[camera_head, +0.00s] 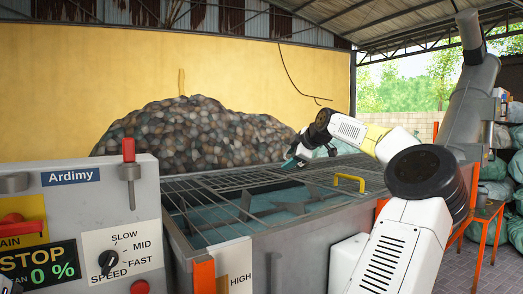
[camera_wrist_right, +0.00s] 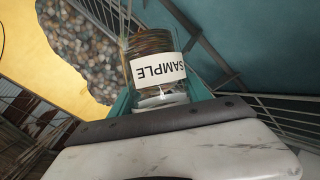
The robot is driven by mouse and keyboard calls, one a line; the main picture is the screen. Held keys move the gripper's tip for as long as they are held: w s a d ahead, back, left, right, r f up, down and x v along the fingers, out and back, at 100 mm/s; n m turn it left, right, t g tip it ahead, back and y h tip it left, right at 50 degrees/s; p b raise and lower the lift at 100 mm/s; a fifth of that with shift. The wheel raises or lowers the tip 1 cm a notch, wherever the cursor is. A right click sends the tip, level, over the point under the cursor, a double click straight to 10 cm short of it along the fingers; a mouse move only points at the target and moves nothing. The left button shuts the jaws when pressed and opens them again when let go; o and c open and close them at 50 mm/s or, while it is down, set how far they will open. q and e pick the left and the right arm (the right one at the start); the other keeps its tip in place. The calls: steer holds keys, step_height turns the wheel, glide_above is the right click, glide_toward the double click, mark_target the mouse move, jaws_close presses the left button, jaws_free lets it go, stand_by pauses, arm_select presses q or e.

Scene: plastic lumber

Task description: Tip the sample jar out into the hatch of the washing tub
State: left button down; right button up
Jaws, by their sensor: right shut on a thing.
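The washing tub (camera_head: 262,240) is a grey metal box with teal liquid or lining under a wire grating (camera_head: 215,190). A yellow handle (camera_head: 349,181) stands on the grating; I cannot tell the hatch's exact outline. My right gripper (camera_head: 291,162) is over the tub's far side. In the right wrist view, its teal fingers (camera_wrist_right: 160,100) are shut on the sample jar (camera_wrist_right: 150,45), a clear jar with brownish contents. Its white SAMPLE label reads upside down there. The jar is not clearly visible in the head view. My left gripper is out of view.
A control panel (camera_head: 100,225) labelled Ardimy, with knobs and a red-topped lever, stands at front left. A large heap of multicoloured pieces (camera_head: 205,130) lies behind the tub against a yellow wall. A grey pipe (camera_head: 468,105), an orange stand (camera_head: 484,220) and green sacks (camera_head: 497,195) are at right.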

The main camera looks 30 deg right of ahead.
steer(key=f+n+h, duration=0.1)
steer(key=n+h, duration=0.1)
steer(key=a+f+n+t+h, duration=0.1)
steer(key=f+n+h, duration=0.1)
steer(key=n, duration=0.1)
steer(key=shift+a+f+h, duration=0.1)
steer(key=shift+f+h, duration=0.15)
steer(key=shift+h, duration=0.15)
steer(key=shift+r+n+t, duration=0.1)
steer(key=shift+n+t, duration=0.2)
steer(key=shift+s+a+n+t+h, duration=0.1)
steer(key=shift+a+n+t+h, duration=0.15)
steer(key=shift+n+t+h, duration=0.55)
steer(key=shift+n, duration=0.3)
stand_by(1.9)
